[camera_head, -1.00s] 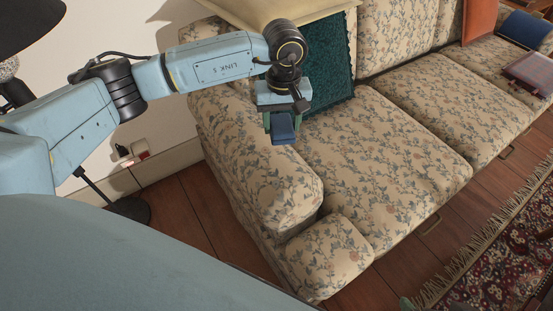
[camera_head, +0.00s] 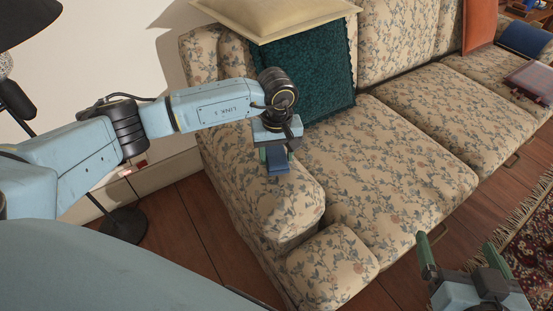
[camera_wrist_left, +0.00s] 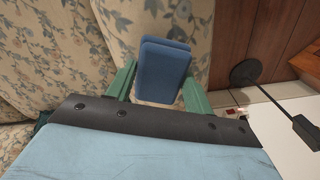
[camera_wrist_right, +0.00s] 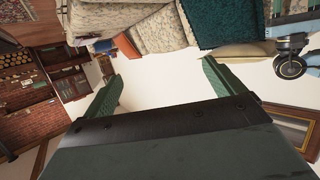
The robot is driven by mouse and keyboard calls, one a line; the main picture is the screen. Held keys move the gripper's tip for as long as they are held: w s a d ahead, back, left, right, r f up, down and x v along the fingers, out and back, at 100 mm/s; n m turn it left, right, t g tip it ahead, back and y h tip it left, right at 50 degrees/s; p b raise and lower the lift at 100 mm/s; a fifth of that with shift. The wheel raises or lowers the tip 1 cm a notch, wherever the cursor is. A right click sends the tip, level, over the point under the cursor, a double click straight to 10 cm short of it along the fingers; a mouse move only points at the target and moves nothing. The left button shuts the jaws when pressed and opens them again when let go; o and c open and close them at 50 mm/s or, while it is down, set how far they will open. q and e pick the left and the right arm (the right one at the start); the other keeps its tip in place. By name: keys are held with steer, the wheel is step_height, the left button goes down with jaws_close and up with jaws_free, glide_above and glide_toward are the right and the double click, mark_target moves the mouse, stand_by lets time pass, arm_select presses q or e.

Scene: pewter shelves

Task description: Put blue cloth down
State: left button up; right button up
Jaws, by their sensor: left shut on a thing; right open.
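The blue cloth (camera_head: 278,161) is a small folded dark-blue block. My left gripper (camera_head: 276,157) is shut on it, above the near arm of the floral sofa (camera_head: 400,140). In the left wrist view the cloth (camera_wrist_left: 162,70) stands out between the green fingers of the left gripper (camera_wrist_left: 160,88), with the floral fabric behind it. I cannot tell whether the cloth touches the sofa arm. My right gripper (camera_head: 463,244) is open and empty at the lower right of the head view, in front of the sofa. Its spread fingers also show in the right wrist view (camera_wrist_right: 162,88).
A dark teal cushion (camera_head: 312,72) and a cream cushion (camera_head: 275,18) lie at the sofa's near end. An orange cushion (camera_head: 477,25), a blue cushion (camera_head: 523,39) and a plaid item (camera_head: 530,80) are at its far end. The near seats are clear. A lamp base (camera_head: 122,226) stands on the floor.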

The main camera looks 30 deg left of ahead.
arm_select(q)
steer(key=shift+f, duration=0.75)
arm_select(e)
steer(key=shift+w+a+r+t, duration=0.2)
steer(key=shift+r+t, duration=0.25)
steer(key=shift+r, duration=0.2)
steer(key=shift+w+a+r+t, duration=0.1)
steer(key=shift+w+r+t, duration=0.05)
steer(key=shift+r+t, duration=0.4)
arm_select(q)
steer(key=shift+f, duration=0.1)
arm_select(e)
steer(key=shift+r+y, duration=0.2)
steer(key=shift+y, duration=0.1)
arm_select(q)
steer(key=shift+b, duration=0.3)
steer(key=o, duration=0.9)
arm_select(e)
steer(key=shift+w+a+r, duration=0.1)
steer(key=shift+a+r, duration=0.05)
steer(key=shift+r, duration=0.25)
